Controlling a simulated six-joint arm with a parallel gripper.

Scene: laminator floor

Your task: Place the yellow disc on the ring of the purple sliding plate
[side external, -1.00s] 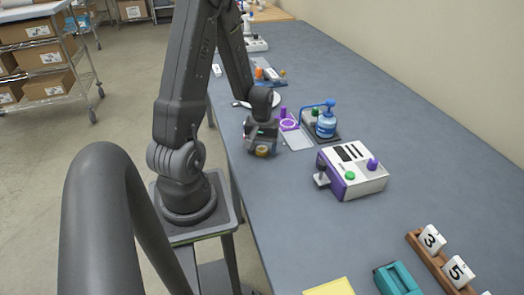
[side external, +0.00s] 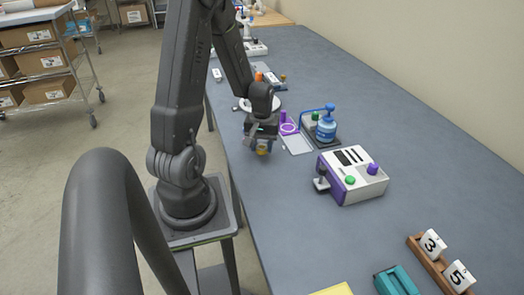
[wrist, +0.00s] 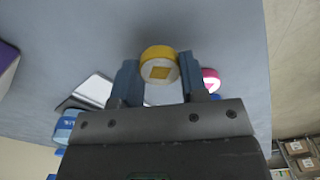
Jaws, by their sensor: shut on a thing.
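In the side view the disc (side external: 264,149) shows below my gripper (side external: 263,143), over the table's left part. The purple sliding plate with its ring (side external: 289,128) lies just right of my gripper, apart from the disc. A purple-pink part of it (wrist: 211,80) shows beside the right finger in the wrist view, partly hidden.
A light grey plate (side external: 297,145) extends in front of the ring. A blue bottle on a dark base (side external: 326,127) stands to its right. A white and purple box with knobs (side external: 352,178) is nearer. Numbered blocks (side external: 432,242) sit at the front right. The table left of the box is clear.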

